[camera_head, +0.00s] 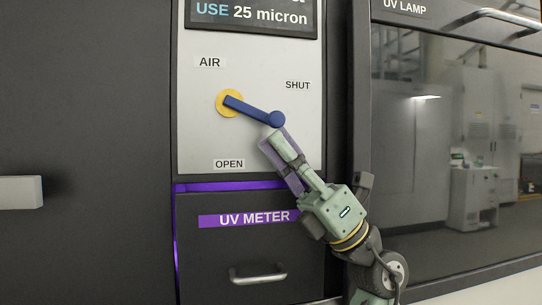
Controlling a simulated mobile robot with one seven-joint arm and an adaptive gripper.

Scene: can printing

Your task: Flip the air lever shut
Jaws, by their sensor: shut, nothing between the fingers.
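The air lever (250,109) is blue with a round knob at its end, and it pivots on a yellow disc (229,103) on the light grey panel. It points right and slightly down, between the SHUT label (298,85) at upper right and the OPEN label (229,164) below. My gripper (277,137) is shut and empty. Its fingertips are just under the lever's knob; I cannot tell whether they touch it.
A display (252,16) is above the panel. Below is a dark UV METER drawer (240,245) with a metal handle (258,274). A glass UV LAMP door (455,150) is at right. A pale handle (20,192) juts out at far left.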

